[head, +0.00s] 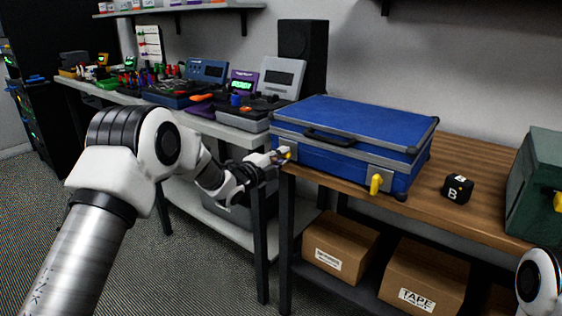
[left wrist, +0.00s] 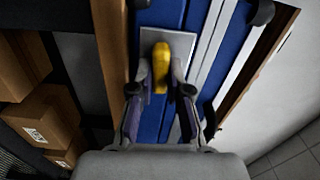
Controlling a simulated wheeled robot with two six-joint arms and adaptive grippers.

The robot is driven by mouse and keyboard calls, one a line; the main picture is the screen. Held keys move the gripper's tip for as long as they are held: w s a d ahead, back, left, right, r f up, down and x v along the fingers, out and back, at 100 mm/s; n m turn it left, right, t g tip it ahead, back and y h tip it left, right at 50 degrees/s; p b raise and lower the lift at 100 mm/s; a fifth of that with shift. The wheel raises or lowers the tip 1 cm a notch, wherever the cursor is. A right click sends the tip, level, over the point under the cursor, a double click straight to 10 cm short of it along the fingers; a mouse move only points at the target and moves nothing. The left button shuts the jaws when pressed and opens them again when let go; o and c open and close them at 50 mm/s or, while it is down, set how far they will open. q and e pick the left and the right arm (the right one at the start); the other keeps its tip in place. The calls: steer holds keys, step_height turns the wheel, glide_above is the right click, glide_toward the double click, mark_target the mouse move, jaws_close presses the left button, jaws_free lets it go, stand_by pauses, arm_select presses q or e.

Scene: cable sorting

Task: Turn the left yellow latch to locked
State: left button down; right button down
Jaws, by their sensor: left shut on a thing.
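A closed blue case (head: 340,140) with metal edges and a black handle lies on the wooden bench. Its left yellow latch (head: 286,154) is at the front left corner, partly hidden by my left gripper (head: 281,158). In the left wrist view the yellow latch (left wrist: 161,68) sits on a grey plate (left wrist: 152,42) between the fingers of my left gripper (left wrist: 160,95), which is shut on it. The right yellow latch (head: 376,184) hangs down on the case front. My right gripper is not in view; only part of my right arm shows at the lower right.
A black cube marked B (head: 457,187) stands right of the case, and a green case (head: 538,185) is at the far right. Cardboard boxes (head: 340,246) sit on the shelf below. The left bench (head: 236,134) is crowded with devices.

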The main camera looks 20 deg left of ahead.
arm_select(q)
steer(key=shift+m, duration=0.5)
steer(key=c, duration=1.1)
jaws_free()
steer(key=v, duration=1.2)
